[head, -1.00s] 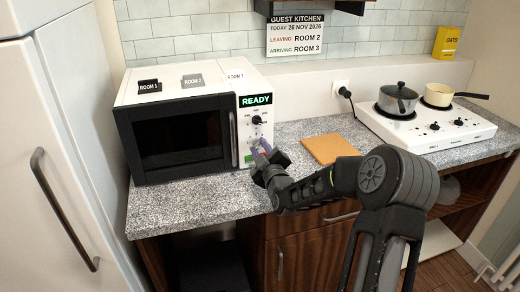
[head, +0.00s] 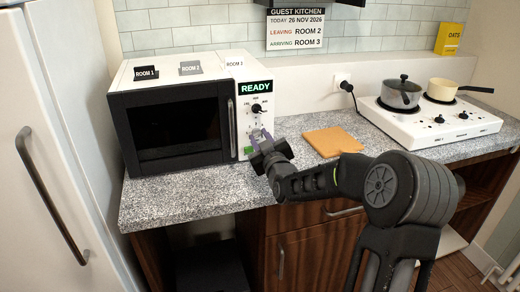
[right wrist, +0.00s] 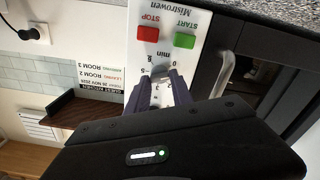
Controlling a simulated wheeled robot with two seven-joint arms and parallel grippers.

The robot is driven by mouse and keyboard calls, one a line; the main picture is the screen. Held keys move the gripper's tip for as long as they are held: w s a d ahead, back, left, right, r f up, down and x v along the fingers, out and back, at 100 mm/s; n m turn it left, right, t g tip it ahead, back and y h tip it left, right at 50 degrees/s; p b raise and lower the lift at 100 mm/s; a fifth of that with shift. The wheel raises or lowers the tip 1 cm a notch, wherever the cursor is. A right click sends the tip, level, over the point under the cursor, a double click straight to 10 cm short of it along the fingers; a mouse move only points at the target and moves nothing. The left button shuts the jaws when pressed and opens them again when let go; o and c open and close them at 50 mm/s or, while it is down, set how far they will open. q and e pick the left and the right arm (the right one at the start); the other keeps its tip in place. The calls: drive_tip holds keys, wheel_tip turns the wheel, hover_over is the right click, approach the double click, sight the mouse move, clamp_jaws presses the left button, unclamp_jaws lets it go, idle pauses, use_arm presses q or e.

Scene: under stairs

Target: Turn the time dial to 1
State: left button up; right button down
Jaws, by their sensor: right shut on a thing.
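The white microwave (head: 182,66) stands on the counter with its door shut and its display (head: 256,87) reading READY. Its upper dial (head: 257,109) is free. My right gripper (head: 258,138) is at the lower dial, the time dial, on the control panel. In the right wrist view, my right gripper (right wrist: 162,82) has its two purple fingers on either side of the time dial (right wrist: 161,94), shut on it. The scale marked min shows around it, with 0 and 5 legible. The dial's pointer is hard to make out. My left gripper is not in view.
The green START button (right wrist: 185,41) and red STOP button (right wrist: 148,34) are close to the fingers. An orange board (head: 333,141) and a white hob (head: 430,124) with two pots are to the right.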

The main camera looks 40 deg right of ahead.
drive_tip(key=m+b, duration=0.2)
drive_tip(key=b, duration=0.1)
drive_tip(key=shift+f, duration=0.3)
use_arm(q)
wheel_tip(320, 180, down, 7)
drive_tip(key=b, duration=0.2)
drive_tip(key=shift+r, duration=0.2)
use_arm(e)
drive_tip(key=shift+r+m, duration=0.3)
drive_tip(key=shift+m, duration=0.9)
drive_tip(key=c, duration=1.1)
unclamp_jaws()
drive_tip(key=shift+s, duration=0.15)
use_arm(q)
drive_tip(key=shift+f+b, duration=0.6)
drive_tip(key=shift+b, duration=0.2)
use_arm(e)
drive_tip(key=v, duration=0.7)
drive_tip(key=shift+s+a, duration=0.1)
drive_tip(key=shift+s, duration=0.15)
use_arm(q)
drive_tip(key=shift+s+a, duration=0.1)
